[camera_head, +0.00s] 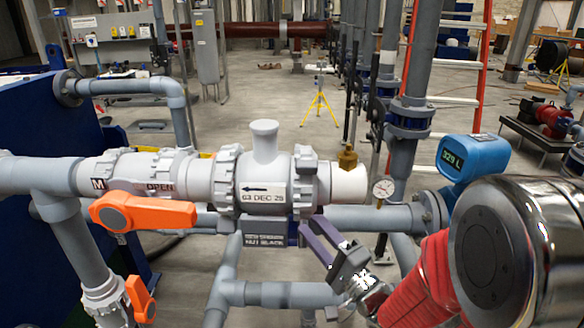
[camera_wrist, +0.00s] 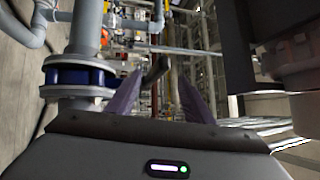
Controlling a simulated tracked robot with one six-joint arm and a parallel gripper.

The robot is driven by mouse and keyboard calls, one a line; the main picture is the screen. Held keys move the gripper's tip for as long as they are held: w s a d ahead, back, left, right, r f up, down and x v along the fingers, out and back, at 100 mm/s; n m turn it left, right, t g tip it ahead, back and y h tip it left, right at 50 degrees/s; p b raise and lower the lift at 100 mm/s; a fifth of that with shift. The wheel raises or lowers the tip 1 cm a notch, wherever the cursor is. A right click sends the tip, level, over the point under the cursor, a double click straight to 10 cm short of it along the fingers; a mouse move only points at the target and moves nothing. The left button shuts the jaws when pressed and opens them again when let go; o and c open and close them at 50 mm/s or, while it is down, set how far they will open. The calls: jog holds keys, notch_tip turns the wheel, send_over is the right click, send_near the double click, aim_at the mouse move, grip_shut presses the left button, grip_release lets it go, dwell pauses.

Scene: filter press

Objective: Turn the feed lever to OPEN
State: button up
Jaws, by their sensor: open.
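A large orange lever (camera_head: 150,213) is on the grey valve (camera_head: 205,180) at the left in the head view. It lies roughly level along the pipe, its round grey hub at the left end. The word OPEN (camera_head: 160,188) is on the valve body just above it, with a letter M further left. A smaller orange lever (camera_head: 141,299) is on the lower vertical pipe, tilted. Neither lever is marked as feed. My gripper (camera_head: 311,225) is to the right of both, apart from them, its purple fingers open and empty. The open fingers (camera_wrist: 160,78) also show in the wrist view; no lever does.
A dated grey fitting (camera_head: 264,185), a brass piece (camera_head: 347,158) and a gauge (camera_head: 384,188) are close to my gripper. A blue meter (camera_head: 460,157) is at the right. A dark blue panel (camera_head: 45,150) bounds the left. Open floor (camera_head: 270,95) lies behind the pipes.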

jog(key=x, duration=0.9)
jog(key=shift+c, duration=0.2)
jog(key=c, duration=0.7)
jog(key=shift+s+f, duration=0.1)
jog(key=shift+s, duration=0.05)
